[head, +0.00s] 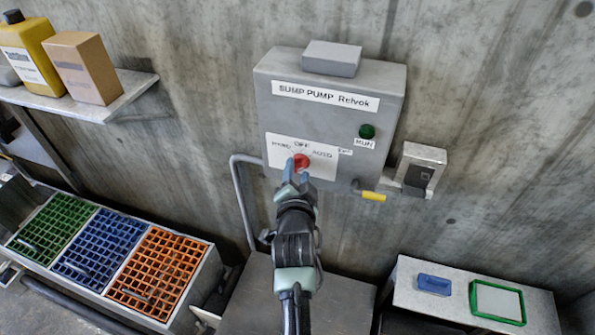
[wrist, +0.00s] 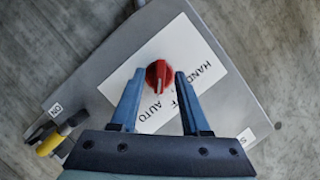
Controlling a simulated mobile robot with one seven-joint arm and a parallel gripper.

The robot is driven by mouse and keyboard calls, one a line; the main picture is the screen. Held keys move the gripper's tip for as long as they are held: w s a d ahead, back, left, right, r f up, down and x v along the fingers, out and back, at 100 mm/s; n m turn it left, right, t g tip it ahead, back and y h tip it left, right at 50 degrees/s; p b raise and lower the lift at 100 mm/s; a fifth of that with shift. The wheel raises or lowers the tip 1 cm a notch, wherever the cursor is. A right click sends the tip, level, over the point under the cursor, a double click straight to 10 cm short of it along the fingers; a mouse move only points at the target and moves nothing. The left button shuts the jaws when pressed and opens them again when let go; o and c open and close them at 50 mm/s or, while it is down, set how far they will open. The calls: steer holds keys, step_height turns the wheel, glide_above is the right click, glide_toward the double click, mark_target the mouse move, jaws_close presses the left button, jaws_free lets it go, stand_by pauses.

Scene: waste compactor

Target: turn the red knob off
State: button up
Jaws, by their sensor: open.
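The red knob (head: 301,160) sits on a white label plate (head: 322,158) marked HAND, OFF and AUTO, on the front of a grey box (head: 330,115) titled SUMP PUMP. In the wrist view the knob (wrist: 158,74) appears between the two blue fingers. Its narrow handle with a pale mark points down, towards the AUTO word (wrist: 153,112). OFF is partly hidden by the right finger there. My gripper (head: 296,173) is open in front of the knob, with one finger (wrist: 125,103) on each side; contact cannot be told.
A grey switch box (head: 420,168) is on the wall to the right. A bent pipe (head: 240,190) runs at the left. Coloured crates (head: 90,240) stand lower left.

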jaws_close()
steer(key=shift+a, duration=0.1)
stand_by(0.5)
steer(key=n+g+h+b, duration=0.1)
steer(key=n, duration=0.1)
steer(key=shift+a+n+b, duration=0.1)
steer(key=shift+n+b, duration=0.3)
steer(key=n+g+h+b, duration=0.1)
steer(key=n+h+b, duration=0.1)
steer(key=n, duration=0.1)
steer(key=shift+a, duration=0.1)
steer(key=shift+h, duration=0.3)
jaws_free()
steer(key=shift+r, duration=0.1)
